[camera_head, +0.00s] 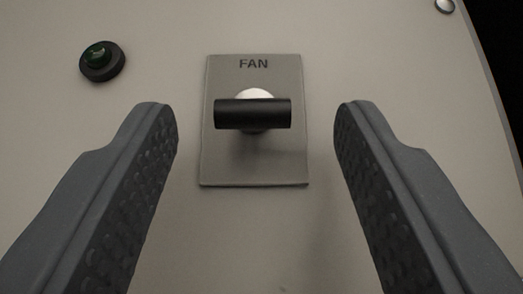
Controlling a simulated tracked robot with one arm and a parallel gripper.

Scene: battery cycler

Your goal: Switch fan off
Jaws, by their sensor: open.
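The fan switch (253,114) is a black horizontal bar handle on a white round base. It sits on a grey plate (254,171) with the word FAN at its top. My gripper (255,125) is open, with one dark textured finger to the left of the switch and one to the right. There is a gap between each finger and the handle, and neither appears to touch it. The handle lies level across the plate, in the upper half between the fingertips.
The plate is on a light beige panel. A small silver round fastener (445,5) is at the upper right. The panel's edge runs down the right side, with black beyond.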

